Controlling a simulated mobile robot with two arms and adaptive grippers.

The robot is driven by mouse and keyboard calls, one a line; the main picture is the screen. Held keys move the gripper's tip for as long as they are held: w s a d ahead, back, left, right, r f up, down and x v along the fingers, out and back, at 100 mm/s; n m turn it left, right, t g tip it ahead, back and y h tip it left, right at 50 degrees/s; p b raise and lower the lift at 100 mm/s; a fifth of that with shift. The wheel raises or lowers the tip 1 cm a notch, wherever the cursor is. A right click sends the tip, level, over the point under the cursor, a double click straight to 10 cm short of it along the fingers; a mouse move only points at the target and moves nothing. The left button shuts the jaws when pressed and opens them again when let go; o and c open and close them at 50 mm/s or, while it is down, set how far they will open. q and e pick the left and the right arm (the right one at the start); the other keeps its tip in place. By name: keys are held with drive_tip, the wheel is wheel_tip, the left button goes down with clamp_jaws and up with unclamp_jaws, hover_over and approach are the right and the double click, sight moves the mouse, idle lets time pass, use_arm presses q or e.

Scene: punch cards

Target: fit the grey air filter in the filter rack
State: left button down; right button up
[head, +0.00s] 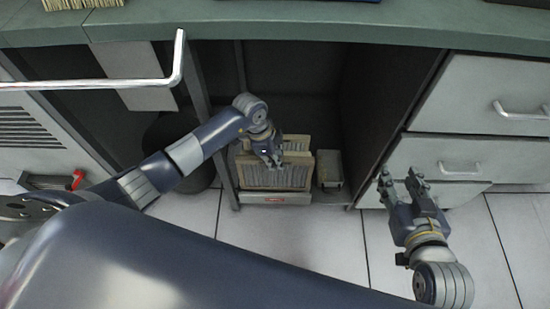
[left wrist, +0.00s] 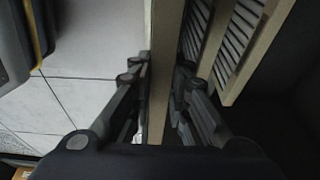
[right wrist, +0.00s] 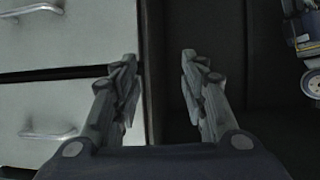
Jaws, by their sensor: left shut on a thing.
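My left gripper (head: 272,161) is shut on the top edge of a pleated grey filter with a pale frame (head: 262,178), in the open bay under the counter. In the left wrist view the filter's pale edge (left wrist: 160,85) runs between the fingers. The filter stands roughly upright at the front of the low filter rack (head: 290,199), which has a red label. Whether it is seated is hidden. A second pleated filter (head: 296,142) stands behind it, also visible in the left wrist view (left wrist: 243,45). My right gripper (head: 401,181) is open and empty near the drawers.
A small pale box (head: 329,170) stands right of the rack. A dark round bin (head: 172,140) is left of the bay. Drawers (head: 440,157) are on the right, the lower one slightly out. The counter edge (head: 300,30) overhangs the bay. The tiled floor in front is clear.

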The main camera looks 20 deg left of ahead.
sight(275, 174)
drive_tip(key=shift+s+d+f+g, duration=0.2)
drive_tip(key=shift+s+f+g, duration=0.1)
drive_tip(key=shift+f, duration=0.15)
idle(0.5)
use_arm(q)
drive_tip(key=shift+f, duration=0.25)
use_arm(e)
drive_tip(key=shift+w+r, duration=0.15)
use_arm(q)
drive_tip(key=shift+f+b, duration=0.35)
drive_tip(key=shift+f, duration=0.9)
use_arm(e)
drive_tip(key=shift+w+a+r+t, duration=0.2)
drive_tip(key=shift+w+r+t, duration=0.15)
drive_tip(key=shift+r, duration=0.3)
drive_tip(key=shift+w+a+r+t, duration=0.2)
drive_tip(key=shift+w+r+t, duration=0.1)
drive_tip(key=shift+r+t, duration=0.25)
drive_tip(key=shift+w+a+r+t, duration=0.2)
drive_tip(key=shift+w+r+t, duration=0.1)
drive_tip(key=shift+r, duration=0.4)
use_arm(q)
drive_tip(key=shift+f, duration=0.1)
